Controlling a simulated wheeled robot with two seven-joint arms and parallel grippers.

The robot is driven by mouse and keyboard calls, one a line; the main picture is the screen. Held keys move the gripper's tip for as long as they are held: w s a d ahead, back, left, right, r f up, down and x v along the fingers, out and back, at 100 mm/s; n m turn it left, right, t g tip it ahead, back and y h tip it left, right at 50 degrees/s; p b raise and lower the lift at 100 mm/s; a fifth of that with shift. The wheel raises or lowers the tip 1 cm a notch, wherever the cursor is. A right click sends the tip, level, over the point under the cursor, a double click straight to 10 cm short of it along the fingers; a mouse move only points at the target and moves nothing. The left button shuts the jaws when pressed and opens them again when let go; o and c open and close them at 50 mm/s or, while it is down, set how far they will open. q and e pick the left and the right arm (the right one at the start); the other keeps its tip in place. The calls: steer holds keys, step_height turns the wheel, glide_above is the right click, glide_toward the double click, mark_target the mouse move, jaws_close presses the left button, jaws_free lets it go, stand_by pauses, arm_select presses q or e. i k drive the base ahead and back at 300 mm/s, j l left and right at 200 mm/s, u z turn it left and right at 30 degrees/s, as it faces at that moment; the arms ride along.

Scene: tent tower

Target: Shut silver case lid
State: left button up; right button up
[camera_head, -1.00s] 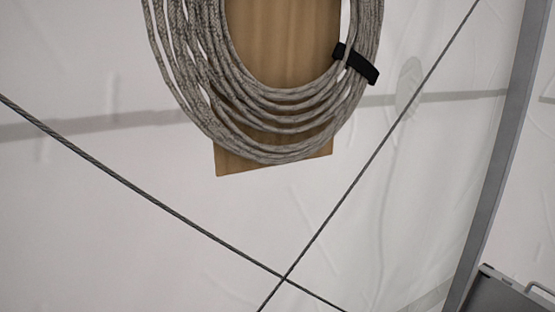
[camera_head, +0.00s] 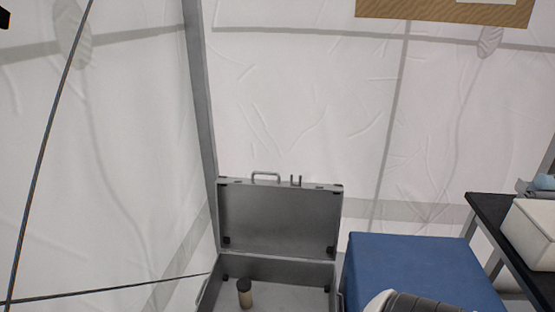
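The silver case (camera_head: 285,270) stands at the lower middle of the head view, with its near part cut off by the bottom edge. Its lid (camera_head: 280,222) is open and stands about upright at the back, its inner side facing me. A handle (camera_head: 266,175) shows on the lid's top edge. A small jar with a dark cap (camera_head: 245,294) stands inside the case, on the left. Neither of my grippers is identifiable in the head view.
A blue box (camera_head: 415,265) stands close to the right of the case. A dark-topped table (camera_head: 490,212) with a white box (camera_head: 535,232) is at the far right. A grey tent pole (camera_head: 197,90) rises behind the case's left side. Thin cables (camera_head: 48,130) cross the left.

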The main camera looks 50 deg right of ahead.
mark_target(291, 220)
steer(key=z, duration=1.85)
